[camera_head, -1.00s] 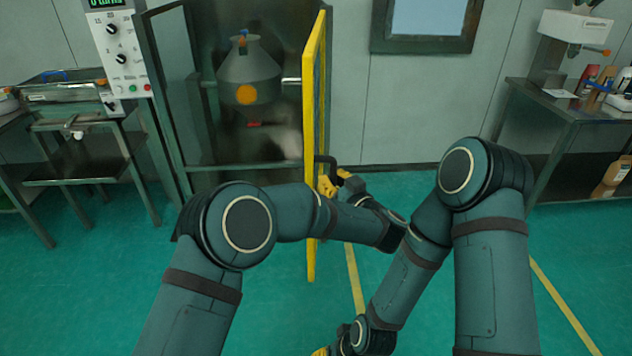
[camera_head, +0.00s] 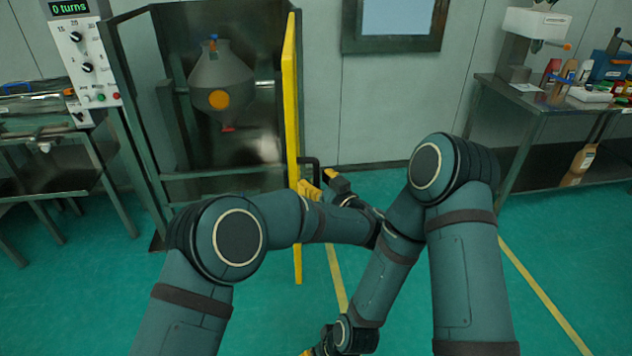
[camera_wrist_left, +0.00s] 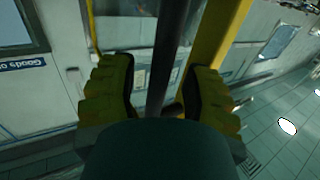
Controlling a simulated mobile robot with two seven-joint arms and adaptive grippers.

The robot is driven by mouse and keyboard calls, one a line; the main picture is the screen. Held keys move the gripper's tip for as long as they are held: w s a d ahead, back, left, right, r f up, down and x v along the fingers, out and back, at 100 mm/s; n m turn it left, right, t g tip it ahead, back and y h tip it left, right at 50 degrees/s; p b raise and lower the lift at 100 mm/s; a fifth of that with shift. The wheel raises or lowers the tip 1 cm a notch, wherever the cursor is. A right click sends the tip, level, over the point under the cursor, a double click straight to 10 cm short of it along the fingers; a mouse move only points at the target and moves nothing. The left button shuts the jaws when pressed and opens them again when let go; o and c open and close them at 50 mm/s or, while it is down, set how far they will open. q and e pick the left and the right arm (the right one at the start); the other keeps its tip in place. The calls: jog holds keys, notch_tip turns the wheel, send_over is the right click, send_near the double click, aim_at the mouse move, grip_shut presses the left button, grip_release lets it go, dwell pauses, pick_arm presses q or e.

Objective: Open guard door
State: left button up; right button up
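The guard door (camera_head: 291,120) has a yellow frame and stands swung out from the front of the sieve enclosure (camera_head: 132,110), seen almost edge-on in the head view. Its dark bar handle (camera_head: 314,163) sticks out to the right. My left gripper (camera_head: 318,188) is at the handle, partly hidden by my forearm. In the left wrist view, the yellow-and-black fingers (camera_wrist_left: 160,88) are apart, with the dark handle bar (camera_wrist_left: 172,40) running between them; a gap shows on the left side. My right gripper (camera_head: 308,352) barely shows at the bottom edge.
A grey hopper (camera_head: 222,82) with an orange dot is inside the enclosure. A control panel (camera_head: 84,55) and bench (camera_head: 60,180) are at left. A bench with bottles (camera_head: 560,112) is at right. Green floor (camera_head: 400,190) is clear right of the door.

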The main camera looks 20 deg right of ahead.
pick_arm(q)
jog(key=shift+w+r, duration=0.1)
notch_tip(320, 180, up, 10)
jog(key=shift+f, duration=0.1)
dwell(0.3)
